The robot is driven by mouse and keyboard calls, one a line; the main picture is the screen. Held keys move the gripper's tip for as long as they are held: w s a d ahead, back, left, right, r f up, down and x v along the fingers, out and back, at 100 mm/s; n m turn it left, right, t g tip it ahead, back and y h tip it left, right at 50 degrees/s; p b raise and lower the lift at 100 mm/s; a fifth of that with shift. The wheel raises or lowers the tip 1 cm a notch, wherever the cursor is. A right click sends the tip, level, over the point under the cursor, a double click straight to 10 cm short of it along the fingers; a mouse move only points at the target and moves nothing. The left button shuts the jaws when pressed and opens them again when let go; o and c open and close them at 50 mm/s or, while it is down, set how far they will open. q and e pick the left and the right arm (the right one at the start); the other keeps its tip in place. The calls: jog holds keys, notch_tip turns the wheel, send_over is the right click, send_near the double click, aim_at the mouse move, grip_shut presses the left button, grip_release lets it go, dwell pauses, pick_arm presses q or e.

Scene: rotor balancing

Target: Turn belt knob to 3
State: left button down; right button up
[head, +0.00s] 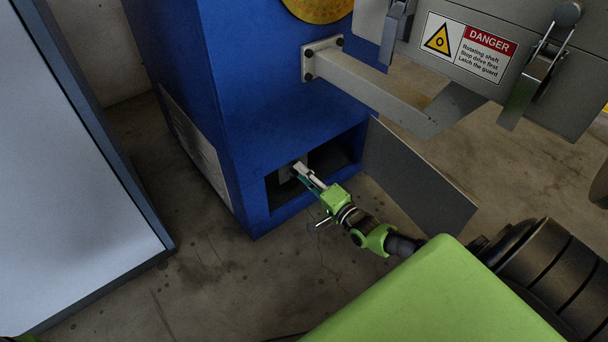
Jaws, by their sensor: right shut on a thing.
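My right gripper (305,175) reaches into the low opening in the front of the blue machine cabinet (255,110). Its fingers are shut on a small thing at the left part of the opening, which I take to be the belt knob. The fingers hide most of the knob, and its dial marks and setting cannot be read. A grey patch (285,174) shows beside the fingertips inside the opening. My left gripper is not in view.
An open dark door panel (418,180) stands to the right of the opening. A grey bracket arm (370,88) juts out above. A grey guard box with a danger label (468,45) is at upper right. A pale panel (70,170) stands at left. Floor between is clear.

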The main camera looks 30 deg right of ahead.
jog(key=shift+f, duration=0.1)
dwell(0.3)
jog(key=o, duration=1.1)
jog(key=s, duration=0.8)
jog(key=s+d, duration=0.1)
jog(key=s, duration=0.3)
jog(key=shift+a, duration=0.1)
